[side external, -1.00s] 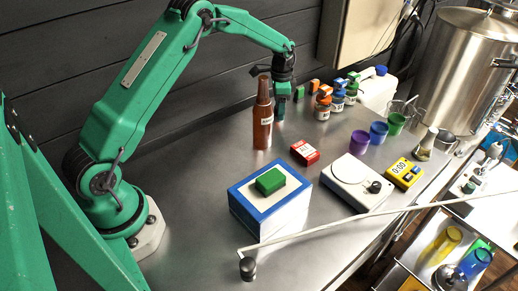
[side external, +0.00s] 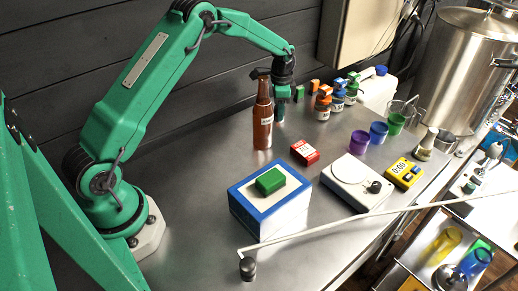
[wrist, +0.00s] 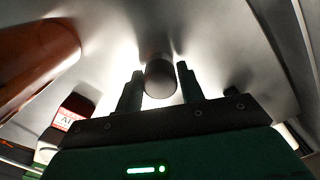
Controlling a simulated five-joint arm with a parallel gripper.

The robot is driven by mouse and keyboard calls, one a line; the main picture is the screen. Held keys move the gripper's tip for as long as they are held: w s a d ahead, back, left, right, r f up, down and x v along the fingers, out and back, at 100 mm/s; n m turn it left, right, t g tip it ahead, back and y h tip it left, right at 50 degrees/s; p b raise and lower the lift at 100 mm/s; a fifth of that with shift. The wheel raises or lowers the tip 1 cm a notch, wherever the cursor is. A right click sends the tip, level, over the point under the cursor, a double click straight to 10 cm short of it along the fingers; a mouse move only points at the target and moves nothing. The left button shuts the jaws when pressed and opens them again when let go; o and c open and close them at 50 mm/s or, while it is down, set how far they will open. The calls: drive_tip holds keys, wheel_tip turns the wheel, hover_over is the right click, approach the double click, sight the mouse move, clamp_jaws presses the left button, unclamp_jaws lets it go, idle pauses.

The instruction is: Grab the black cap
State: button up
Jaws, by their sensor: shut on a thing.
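My gripper (side external: 282,104) is low over the steel table, just behind and to the right of the brown bottle (side external: 262,128) in the side view. In the wrist view, my gripper's two green fingers (wrist: 160,84) stand on either side of a dark, rounded cylinder, the black cap (wrist: 160,76), and are shut on it. I cannot make out the cap in the side view. The bottle also shows large at the upper left of the wrist view (wrist: 38,62), apart from the fingers.
A red box (side external: 305,151) lies right of the bottle. Small jars (side external: 323,102) stand to the right of my gripper. A blue-rimmed box with a green block (side external: 270,181), a white scale (side external: 352,180) and a yellow timer (side external: 404,173) stand nearer. Bare steel lies left of the bottle.

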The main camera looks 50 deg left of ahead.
drive_tip(key=shift+r, duration=0.15)
drive_tip(key=shift+r, duration=0.45)
drive_tip(key=r, duration=0.3)
drive_tip(key=shift+d+r, duration=0.15)
drive_tip(key=shift+d, duration=0.05)
drive_tip(key=s+d+r, duration=0.4)
drive_tip(key=d+r, duration=0.2)
drive_tip(key=d, duration=0.4)
drive_tip(key=shift+d+r, duration=0.25)
drive_tip(key=shift+d, duration=0.05)
